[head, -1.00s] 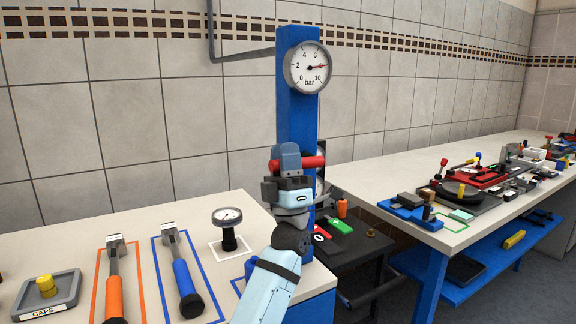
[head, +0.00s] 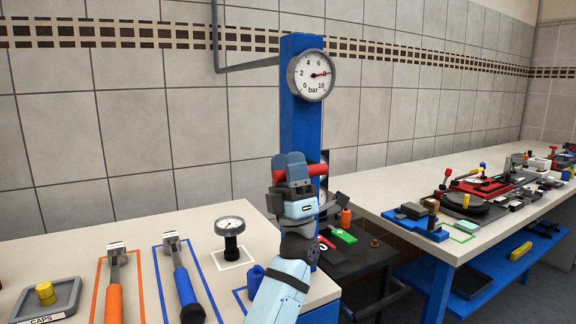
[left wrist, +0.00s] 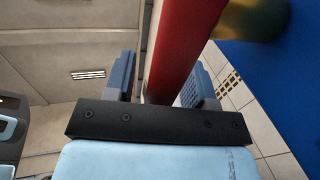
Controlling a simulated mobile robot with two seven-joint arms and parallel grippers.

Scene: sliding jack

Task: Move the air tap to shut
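The air tap's red lever (head: 314,170) sticks out at the front of the blue column (head: 301,130). My left gripper (head: 290,160) is at the lever, with its two grey-blue fingertips raised beside it. In the left wrist view the red lever (left wrist: 182,40) runs between the two fingers, with a narrow gap at the left finger; contact at the right finger is unclear. The fingers are apart. The tap's pivot and any shut marking are hidden. My right gripper is not in view.
A gauge (head: 311,75) on the column reads about 8 bar. Left bench: orange-handled tool (head: 113,290), blue-handled tool (head: 183,280), small gauge (head: 231,235), caps tray (head: 62,303). A dark trolley (head: 350,262) stands behind my arm; another bench (head: 400,190) is at the right.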

